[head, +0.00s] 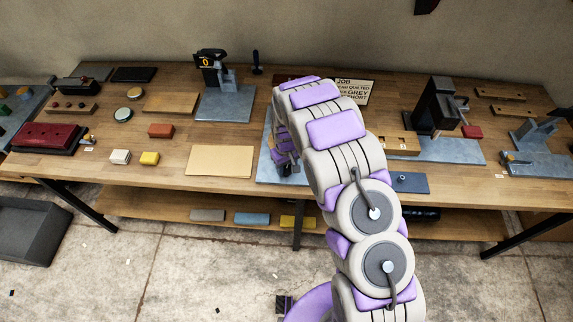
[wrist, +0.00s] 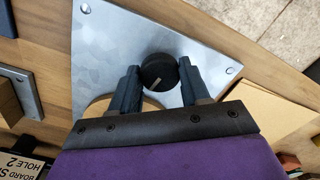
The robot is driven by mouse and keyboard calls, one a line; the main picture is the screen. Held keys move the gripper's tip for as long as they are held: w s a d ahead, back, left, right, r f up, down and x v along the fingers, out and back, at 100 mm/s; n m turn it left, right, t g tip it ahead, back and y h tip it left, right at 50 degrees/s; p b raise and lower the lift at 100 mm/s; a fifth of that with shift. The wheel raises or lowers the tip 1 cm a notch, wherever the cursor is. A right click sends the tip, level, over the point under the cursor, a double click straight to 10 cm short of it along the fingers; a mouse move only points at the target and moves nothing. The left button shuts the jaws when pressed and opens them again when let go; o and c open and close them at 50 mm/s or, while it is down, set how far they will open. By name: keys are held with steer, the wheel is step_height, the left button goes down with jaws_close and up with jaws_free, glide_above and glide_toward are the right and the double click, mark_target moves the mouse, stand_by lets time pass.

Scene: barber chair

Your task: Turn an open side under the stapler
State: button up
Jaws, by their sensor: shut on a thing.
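My gripper (wrist: 157,68) is shut on a round black knob (wrist: 159,77) with a pale pointer line, one finger on each side. The knob stands above a bare steel plate (wrist: 105,40); a tan rounded piece (wrist: 97,108) shows partly behind the fingers. In the head view my gripper (head: 287,163) is low over this plate (head: 265,174), and my arm hides most of it. Two upright bench machines stand here: a black one marked 0 (head: 210,68) and a taller black one (head: 432,108). I cannot tell which is the stapler, and no open side shows clearly.
A tan sheet (head: 220,160) lies just left of the plate. A job sign (head: 354,92) stands behind my arm. A dark blue plate (head: 410,183) lies right of it.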

mark_target(286, 168)
steer(key=shift+w+a+r+n, duration=0.1)
steer(key=shift+w+n, duration=0.05)
steer(key=shift+n, duration=0.75)
steer(key=o, duration=1)
step_height(286, 168, up, 17)
steer(key=shift+r+p, duration=0.1)
steer(key=shift+p, duration=0.4)
